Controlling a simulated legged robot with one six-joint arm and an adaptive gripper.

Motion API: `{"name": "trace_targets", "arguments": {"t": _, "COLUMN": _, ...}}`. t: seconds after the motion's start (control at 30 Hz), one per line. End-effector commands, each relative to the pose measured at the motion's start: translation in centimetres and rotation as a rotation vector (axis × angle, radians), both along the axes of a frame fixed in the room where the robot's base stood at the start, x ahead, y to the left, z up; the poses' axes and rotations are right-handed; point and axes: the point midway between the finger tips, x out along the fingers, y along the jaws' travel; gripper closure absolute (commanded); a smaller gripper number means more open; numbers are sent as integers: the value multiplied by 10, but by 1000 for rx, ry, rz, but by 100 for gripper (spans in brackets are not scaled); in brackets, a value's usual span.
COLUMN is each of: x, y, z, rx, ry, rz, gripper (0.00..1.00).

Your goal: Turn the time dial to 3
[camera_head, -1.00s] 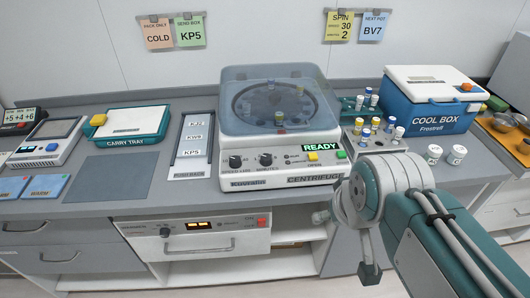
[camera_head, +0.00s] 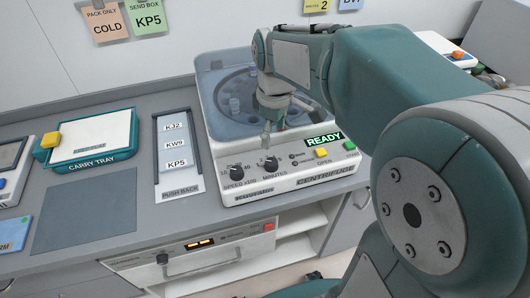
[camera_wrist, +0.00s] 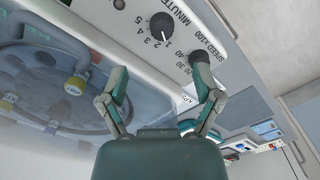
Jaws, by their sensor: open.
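The centrifuge (camera_head: 290,186) stands on the counter with its clear lid closed and a green READY sign lit. Its black minutes dial (camera_head: 270,163) is on the front panel, right of the speed dial (camera_head: 236,173). In the wrist view the minutes dial (camera_wrist: 162,26) shows beside printed numbers 1 to 5; its pointer seems near the 1, but this is small. My gripper (camera_wrist: 160,74) is open and empty, with the minutes dial ahead of it, apart from the fingers. One fingertip overlaps the view of the speed dial (camera_wrist: 200,58); I cannot tell whether they touch.
A yellow open button (camera_head: 321,153) and a green button (camera_head: 350,146) are right of the dials. My arm hides the counter's right part.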

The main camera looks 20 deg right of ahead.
Motion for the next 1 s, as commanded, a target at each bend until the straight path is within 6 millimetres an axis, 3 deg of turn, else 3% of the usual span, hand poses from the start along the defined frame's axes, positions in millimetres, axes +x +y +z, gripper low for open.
{"name": "trace_targets", "arguments": {"t": 0.3, "x": -1, "y": 4, "z": -60, "rx": -4, "ry": 4, "rz": 0, "gripper": 18}}
{"name": "trace_targets", "arguments": {"t": 0.5, "x": 0, "y": 4, "z": -86, "rx": -4, "ry": 3, "rz": -1, "gripper": 18}}
{"name": "trace_targets", "arguments": {"t": 0.87, "x": 0, "y": 4, "z": -93, "rx": -4, "ry": -1, "rz": -1, "gripper": 18}}
{"name": "trace_targets", "arguments": {"t": 0.97, "x": 0, "y": 4, "z": -93, "rx": -4, "ry": -1, "rz": -1, "gripper": 53}}
{"name": "trace_targets", "arguments": {"t": 1.0, "x": 0, "y": 4, "z": -93, "rx": -4, "ry": -1, "rz": -1, "gripper": 71}}
